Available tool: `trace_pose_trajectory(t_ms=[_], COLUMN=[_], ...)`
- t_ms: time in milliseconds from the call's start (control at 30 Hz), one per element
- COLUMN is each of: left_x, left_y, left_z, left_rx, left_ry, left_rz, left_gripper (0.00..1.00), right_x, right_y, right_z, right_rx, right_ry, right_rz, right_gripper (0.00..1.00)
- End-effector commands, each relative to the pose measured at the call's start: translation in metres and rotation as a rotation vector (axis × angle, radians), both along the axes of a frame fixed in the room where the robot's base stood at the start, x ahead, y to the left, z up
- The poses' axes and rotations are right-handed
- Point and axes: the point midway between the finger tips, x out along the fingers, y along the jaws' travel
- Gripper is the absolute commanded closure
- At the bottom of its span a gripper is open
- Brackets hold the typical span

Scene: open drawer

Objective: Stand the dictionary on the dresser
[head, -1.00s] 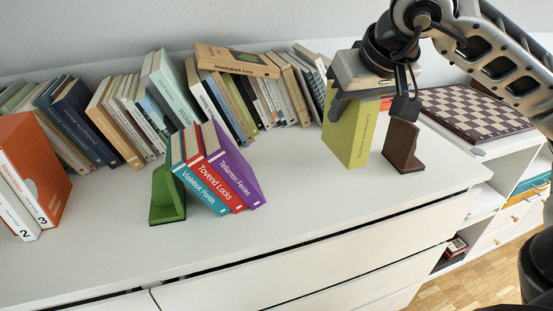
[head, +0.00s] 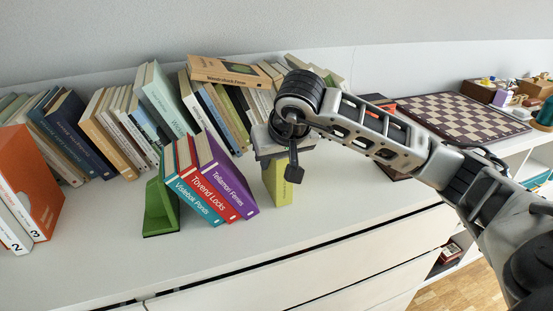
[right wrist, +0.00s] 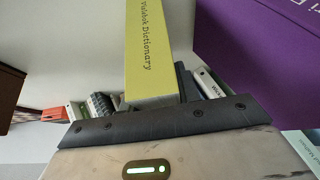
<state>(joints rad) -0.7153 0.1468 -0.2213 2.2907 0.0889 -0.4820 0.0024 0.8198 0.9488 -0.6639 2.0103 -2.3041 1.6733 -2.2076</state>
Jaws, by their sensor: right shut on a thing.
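The yellow-green dictionary (head: 280,187) stands upright just right of the row of teal, red and purple books. My right gripper (head: 279,157) is shut on its upper part; a gap shows between it and the purple book (head: 232,183). Whether its bottom touches the dresser top (head: 330,215) is hard to tell. In the right wrist view the dictionary (right wrist: 150,45) shows its titled spine beyond the dark gripper edge (right wrist: 165,122), with the purple book (right wrist: 265,45) to the right. The green bookend (head: 161,208) is left of the row. The brown bookend (head: 391,170) is mostly hidden behind my right arm. My left gripper is out of view.
A long row of leaning books (head: 150,105) lines the wall, with one book (head: 228,71) lying on top. A chessboard (head: 462,117) lies at the right. The dresser's front strip is clear.

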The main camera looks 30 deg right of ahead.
Motion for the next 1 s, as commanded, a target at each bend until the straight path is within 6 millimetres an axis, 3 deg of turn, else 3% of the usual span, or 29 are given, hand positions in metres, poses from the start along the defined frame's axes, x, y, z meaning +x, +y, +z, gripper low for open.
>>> trace_pose_trajectory(t_ms=[367, 400, 467, 500, 767, 1000], left_x=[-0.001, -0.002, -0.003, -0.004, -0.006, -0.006], left_y=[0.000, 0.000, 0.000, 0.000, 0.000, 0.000], left_z=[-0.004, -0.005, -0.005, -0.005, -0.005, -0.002], left_rx=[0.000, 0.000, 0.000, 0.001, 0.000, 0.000], left_ry=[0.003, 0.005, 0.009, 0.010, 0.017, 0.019], left_rz=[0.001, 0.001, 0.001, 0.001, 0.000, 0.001], left_gripper=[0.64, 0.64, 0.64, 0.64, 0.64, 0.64], right_x=[0.000, 0.000, 0.000, 0.000, 0.000, -0.012], right_y=[0.000, 0.000, 0.000, 0.000, 0.000, 0.003], right_z=[-0.004, -0.005, -0.004, -0.004, -0.003, 0.023], right_rx=[0.001, 0.001, 0.001, 0.001, 0.001, -0.001], right_ry=[-0.005, -0.003, -0.002, -0.002, -0.001, -0.007], right_rz=[0.000, 0.001, 0.001, 0.001, 0.001, 0.001], right_gripper=[0.98, 0.65, 0.48, 0.46, 0.46, 0.46])
